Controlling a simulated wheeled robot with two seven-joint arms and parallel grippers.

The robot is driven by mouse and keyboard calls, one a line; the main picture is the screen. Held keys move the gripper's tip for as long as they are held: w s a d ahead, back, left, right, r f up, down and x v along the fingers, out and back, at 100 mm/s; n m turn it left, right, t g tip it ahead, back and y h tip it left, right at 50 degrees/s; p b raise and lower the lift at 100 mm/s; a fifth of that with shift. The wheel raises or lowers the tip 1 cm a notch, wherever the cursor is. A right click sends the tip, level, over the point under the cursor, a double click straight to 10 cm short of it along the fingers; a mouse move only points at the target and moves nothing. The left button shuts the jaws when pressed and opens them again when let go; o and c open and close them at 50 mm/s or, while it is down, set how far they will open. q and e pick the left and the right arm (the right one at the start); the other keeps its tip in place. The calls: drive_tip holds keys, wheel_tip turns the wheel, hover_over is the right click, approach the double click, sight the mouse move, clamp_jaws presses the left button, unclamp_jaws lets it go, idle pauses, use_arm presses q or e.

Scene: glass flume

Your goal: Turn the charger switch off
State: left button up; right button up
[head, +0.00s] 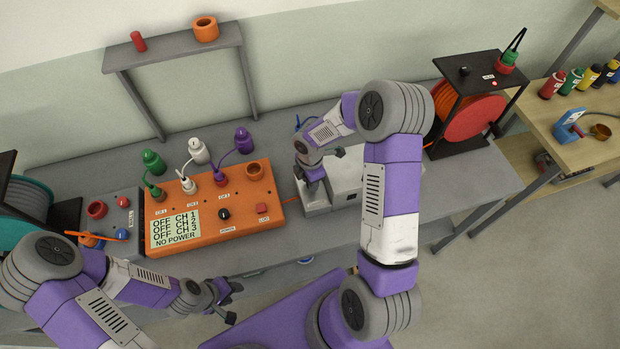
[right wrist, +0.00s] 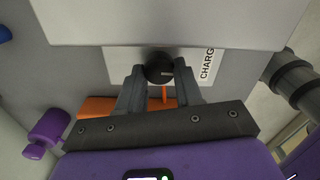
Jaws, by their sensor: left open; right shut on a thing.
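The charger is a grey box (head: 345,180) on the bench, right of the orange panel. In the right wrist view its switch is a round black knob (right wrist: 158,67) beside a white label reading "CHARG" (right wrist: 207,64), the rest cut off. My right gripper (right wrist: 160,78) is shut on the knob, one finger on each side. In the head view my right gripper (head: 313,184) is at the box's left part and hides the knob. The knob's setting cannot be read. My left gripper (head: 234,302) is open and empty in front of the bench.
The orange panel (head: 280,218) has coloured plugs, a black knob and a display reading OFF for its channels and NO POWER. A black stand with a red reel (head: 470,117) is to the right. A shelf (head: 175,48) stands at the back.

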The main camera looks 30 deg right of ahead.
drive_tip(key=shift+n, duration=0.4)
drive_tip(key=o, duration=0.8)
drive_tip(key=shift+r, duration=0.1)
wheel_tip(320, 180, up, 8)
drive_tip(key=shift+f+p, duration=0.25)
drive_tip(key=shift+p, duration=0.35)
